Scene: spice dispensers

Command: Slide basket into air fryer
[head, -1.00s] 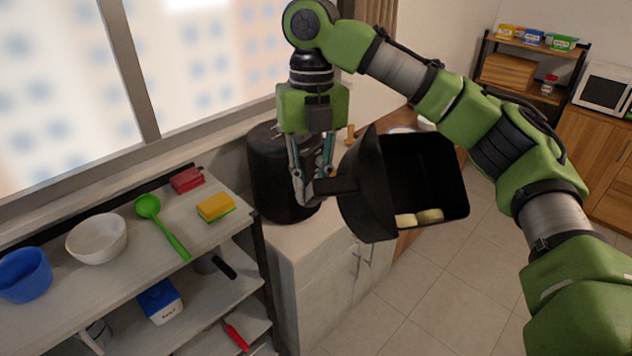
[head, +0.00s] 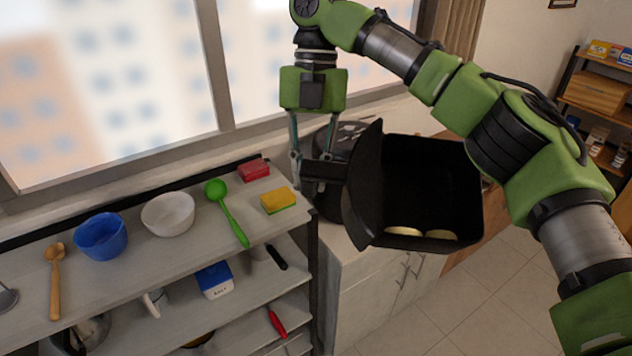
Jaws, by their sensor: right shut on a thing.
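The black basket (head: 432,180) hangs in the air to the right of my right gripper (head: 316,168), which is shut on its handle. The basket's open side faces the camera, and pale food pieces (head: 404,231) lie along its lower wall. The black air fryer (head: 328,206) stands on the white counter behind the gripper and basket, which hide much of it. Its opening cannot be seen. The basket is outside the fryer. My left gripper is not in view.
A shelf unit (head: 150,262) at the left holds a blue bowl (head: 101,237), a white bowl (head: 168,214), a green spoon (head: 229,214) and sponges (head: 279,200). The window is behind it. The white counter (head: 385,275) is below the basket. Open floor lies at the lower right.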

